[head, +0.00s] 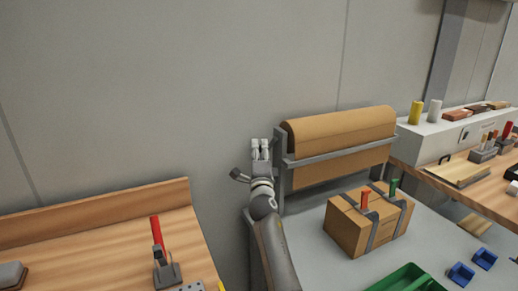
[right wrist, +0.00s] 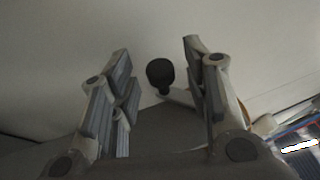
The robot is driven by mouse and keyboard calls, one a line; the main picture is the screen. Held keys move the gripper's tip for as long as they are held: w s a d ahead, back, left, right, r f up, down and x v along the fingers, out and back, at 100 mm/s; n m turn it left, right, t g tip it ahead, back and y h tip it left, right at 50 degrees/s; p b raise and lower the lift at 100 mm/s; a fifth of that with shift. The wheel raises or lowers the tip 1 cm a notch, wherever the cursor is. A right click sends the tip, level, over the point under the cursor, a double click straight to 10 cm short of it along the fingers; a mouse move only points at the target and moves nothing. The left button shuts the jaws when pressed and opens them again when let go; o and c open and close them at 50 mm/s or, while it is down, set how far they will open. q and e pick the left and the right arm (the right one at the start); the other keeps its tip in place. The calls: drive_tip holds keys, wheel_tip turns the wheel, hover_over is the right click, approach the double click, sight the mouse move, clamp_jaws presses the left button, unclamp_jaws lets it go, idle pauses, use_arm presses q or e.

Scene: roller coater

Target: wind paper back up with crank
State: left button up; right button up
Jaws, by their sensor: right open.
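A brown paper roll (head: 342,128) sits in a grey stand (head: 281,165) at the back of the grey table, with a sheet of paper (head: 318,171) hanging below a grey bar. My right gripper (head: 261,145) is raised just left of the roll's left end, open and empty. In the right wrist view, a black crank knob (right wrist: 160,73) on a pale arm (right wrist: 178,97) shows between the spread fingers (right wrist: 160,85), beyond them and not gripped. In the head view my gripper and arm hide most of the crank side. My left gripper is out of view.
A strapped cardboard box (head: 345,228) with red and green handles stands in front of the roll. A green tray (head: 405,281) and blue holders (head: 461,273) lie nearer. A wooden bench (head: 95,235) with a red-handled tool (head: 157,233) is at left.

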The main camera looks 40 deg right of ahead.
drive_tip(key=shift+x, duration=0.85)
clamp_jaws()
drive_tip(key=s+a+r+n+g+y+p, duration=0.1)
drive_tip(key=s+n+g+y+p, duration=0.2)
drive_tip(key=g+p, duration=0.6)
drive_tip(key=s+a+r+n+g+y+p, duration=0.1)
drive_tip(key=s+n+g+y+p, duration=0.2)
drive_tip(key=g+p, duration=0.6)
drive_tip(key=s+g+y, duration=0.1)
drive_tip(key=s+y, duration=0.1)
drive_tip(key=y, duration=0.1)
drive_tip(key=shift+s+a+r+g+y+p, duration=0.2)
drive_tip(key=shift+a+r+g+y+p, duration=0.1)
drive_tip(key=shift+r+y+p, duration=0.1)
idle(0.8)
